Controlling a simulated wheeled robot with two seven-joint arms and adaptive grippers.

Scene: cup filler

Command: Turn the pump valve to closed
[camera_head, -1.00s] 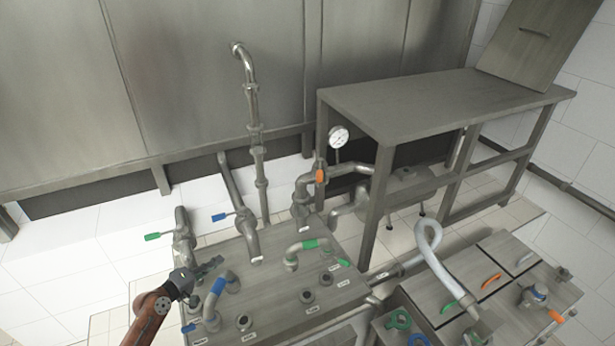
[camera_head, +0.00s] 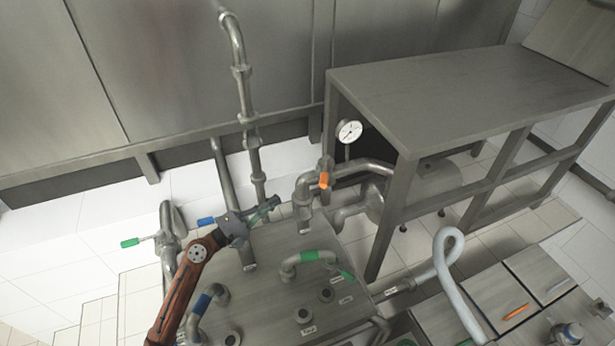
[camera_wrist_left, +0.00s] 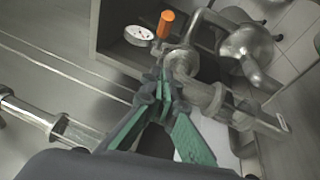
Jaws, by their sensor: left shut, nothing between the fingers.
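The valve with an orange handle (camera_head: 324,180) sits on the grey pipe beside the round white gauge (camera_head: 350,131). In the left wrist view the orange handle (camera_wrist_left: 166,23) stands beyond my fingertips, next to the gauge (camera_wrist_left: 138,35). My left gripper (camera_head: 268,205) is shut and empty above the steel pipe table, left of the orange handle and apart from it in the head view. Its green fingers (camera_wrist_left: 163,88) point toward the valve pipe in the left wrist view. My right gripper is in neither view.
A vertical pipe (camera_head: 248,110) rises just behind my left gripper. A blue handle (camera_head: 206,221) and a green handle (camera_head: 130,243) lie to its left. A green-banded pipe (camera_head: 309,256) stands in front. A steel bench (camera_head: 460,95) is at right.

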